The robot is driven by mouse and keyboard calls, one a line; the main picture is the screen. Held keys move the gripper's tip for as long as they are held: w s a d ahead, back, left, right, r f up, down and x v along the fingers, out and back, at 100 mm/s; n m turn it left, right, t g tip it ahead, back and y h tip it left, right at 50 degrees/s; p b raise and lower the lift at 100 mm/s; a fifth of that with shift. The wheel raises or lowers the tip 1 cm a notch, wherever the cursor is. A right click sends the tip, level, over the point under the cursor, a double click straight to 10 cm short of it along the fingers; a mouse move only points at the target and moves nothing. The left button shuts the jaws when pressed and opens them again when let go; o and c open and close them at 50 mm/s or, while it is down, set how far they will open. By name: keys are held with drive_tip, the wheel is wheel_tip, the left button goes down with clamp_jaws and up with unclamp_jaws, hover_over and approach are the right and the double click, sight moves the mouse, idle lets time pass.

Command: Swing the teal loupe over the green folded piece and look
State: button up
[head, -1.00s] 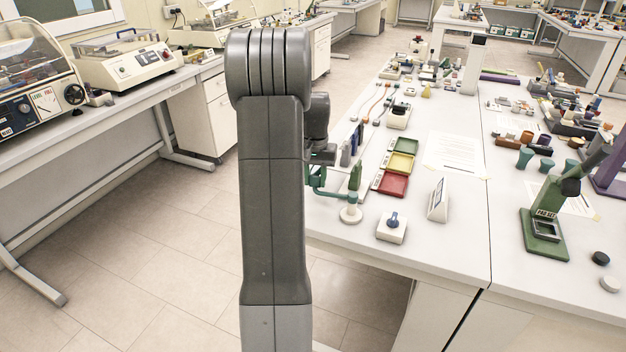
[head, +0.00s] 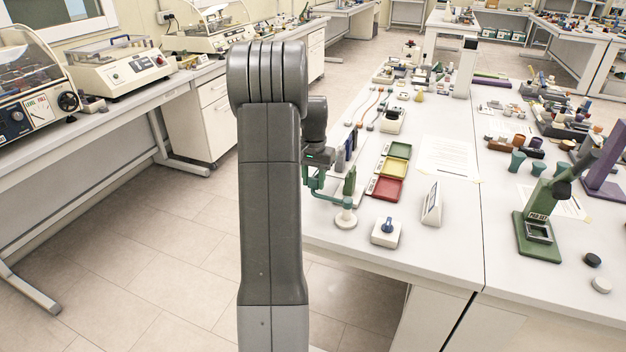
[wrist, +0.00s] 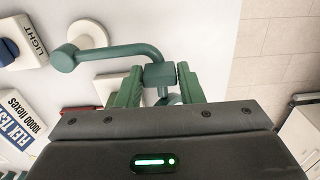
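The teal loupe (head: 343,203) stands on a round white base at the table's near left edge. In the wrist view its jointed teal arm (wrist: 110,51) runs to a small block between my green fingers. In the head view my gripper (head: 312,182) is low beside the table edge, left of the loupe's post. The lens is mostly hidden behind the block and fingers.
A white box with a blue knob (head: 386,232) and a white sign (head: 432,204) stand right of the loupe. Red (head: 387,190), yellow (head: 396,168) and green (head: 397,150) trays lie behind. Floor is clear left of the table.

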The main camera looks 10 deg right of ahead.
drive_tip(key=o, duration=0.3)
drive_tip(key=shift+r, duration=0.15)
wheel_tip(320, 180, up, 14)
drive_tip(key=b, duration=0.1)
drive_tip(key=shift+f, duration=0.2)
drive_tip(key=shift+f, duration=0.15)
wheel_tip(320, 180, down, 14)
drive_tip(key=shift+r+p, duration=0.15)
drive_tip(key=shift+p, duration=0.35)
idle(0.4)
